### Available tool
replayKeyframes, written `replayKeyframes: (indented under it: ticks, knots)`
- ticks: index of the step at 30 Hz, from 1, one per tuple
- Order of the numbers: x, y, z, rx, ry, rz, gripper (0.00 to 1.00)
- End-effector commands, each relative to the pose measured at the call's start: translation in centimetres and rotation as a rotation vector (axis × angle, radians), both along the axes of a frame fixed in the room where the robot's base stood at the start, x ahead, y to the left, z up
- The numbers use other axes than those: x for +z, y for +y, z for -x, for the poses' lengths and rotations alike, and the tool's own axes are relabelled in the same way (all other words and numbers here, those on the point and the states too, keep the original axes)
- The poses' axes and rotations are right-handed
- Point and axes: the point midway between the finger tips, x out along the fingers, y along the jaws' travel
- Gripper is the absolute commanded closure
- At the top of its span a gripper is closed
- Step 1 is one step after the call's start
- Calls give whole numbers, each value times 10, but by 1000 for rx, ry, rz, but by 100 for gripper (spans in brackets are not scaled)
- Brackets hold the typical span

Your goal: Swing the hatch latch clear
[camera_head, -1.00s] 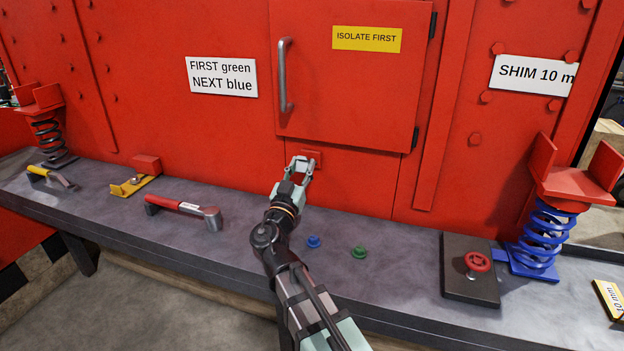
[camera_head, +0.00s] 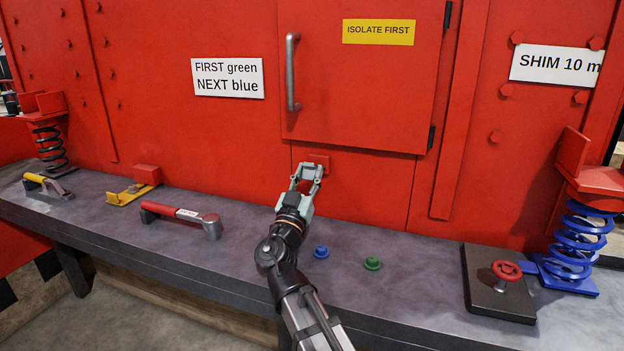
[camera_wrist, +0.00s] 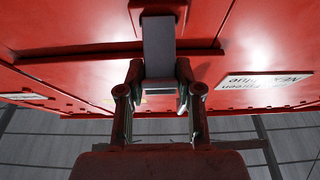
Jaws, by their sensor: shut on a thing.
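The red hatch door (camera_head: 365,85) is closed in the red wall, with a grey vertical handle (camera_head: 292,72) at its left edge. The latch shows in the wrist view as a flat grey bar (camera_wrist: 159,45) running from a red block (camera_wrist: 185,8). That red block also shows in the head view (camera_head: 321,159), just below the hatch's lower edge. My gripper (camera_head: 307,170) is at the latch, its fingers on both sides of the bar's end in the wrist view (camera_wrist: 160,100). It is shut on the bar. In the head view my gripper hides most of the latch.
Below on the grey bench (camera_head: 240,270) are a blue button (camera_head: 321,252), a green button (camera_head: 372,263) and a red-handled tool (camera_head: 180,214).

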Motion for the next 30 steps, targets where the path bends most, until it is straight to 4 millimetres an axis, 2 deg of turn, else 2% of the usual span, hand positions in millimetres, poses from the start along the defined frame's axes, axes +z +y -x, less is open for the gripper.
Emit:
replayKeyframes:
  ticks: [3, 4, 6, 16, 20, 25, 30]
  knots:
    - [1, 1, -1, 1, 1, 2, 100]
    - [1, 1, -1, 1, 1, 2, 62]
    - [0, 0, 0, 0, 0, 1, 40]
    - [-1, 0, 1, 0, 1, 0, 40]
    - [-4, 2, 7, 1, 1, 0, 40]
    - [-16, 8, 29, 3, 2, 2, 40]
    - [-15, 20, 65, 5, 0, 1, 40]
